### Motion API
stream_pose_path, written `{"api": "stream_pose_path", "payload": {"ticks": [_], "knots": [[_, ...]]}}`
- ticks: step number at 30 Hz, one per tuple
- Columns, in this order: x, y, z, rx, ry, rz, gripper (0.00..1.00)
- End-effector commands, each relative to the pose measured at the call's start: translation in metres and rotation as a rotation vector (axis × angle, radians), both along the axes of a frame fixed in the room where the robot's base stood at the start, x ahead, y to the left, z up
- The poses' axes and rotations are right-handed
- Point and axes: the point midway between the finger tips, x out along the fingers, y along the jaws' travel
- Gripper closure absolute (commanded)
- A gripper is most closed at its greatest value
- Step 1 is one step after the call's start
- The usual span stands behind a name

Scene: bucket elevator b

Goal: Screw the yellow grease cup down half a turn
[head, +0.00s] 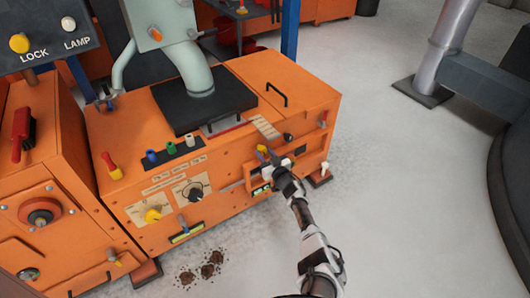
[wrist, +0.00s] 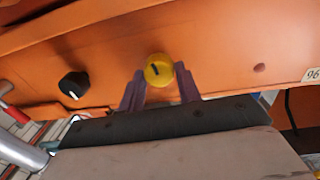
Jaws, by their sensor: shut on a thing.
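The yellow grease cup (wrist: 158,71) is a round cap with a dark slot mark, set on the orange housing in the wrist view. My gripper (wrist: 160,78) has its two purple fingers on either side of the cap, shut on it. In the head view my gripper (head: 268,158) reaches the right part of the orange machine's front face. The cup is hard to make out there, as my gripper and wrist cover much of that spot.
A black knob (wrist: 74,85) sits left of the cup in the wrist view. The orange machine (head: 230,185) also carries a yellow knob (head: 152,215), a black dial (head: 194,191) and a red-and-yellow lever (head: 111,166). Open grey floor (head: 410,210) lies to the right.

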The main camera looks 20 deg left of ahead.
Motion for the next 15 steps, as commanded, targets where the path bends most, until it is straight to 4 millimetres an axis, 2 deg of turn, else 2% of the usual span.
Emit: {"api": "stream_pose_path", "payload": {"ticks": [15], "knots": [[0.0008,0.0,0.0008,0.097,0.125,0.0,0.89]]}}
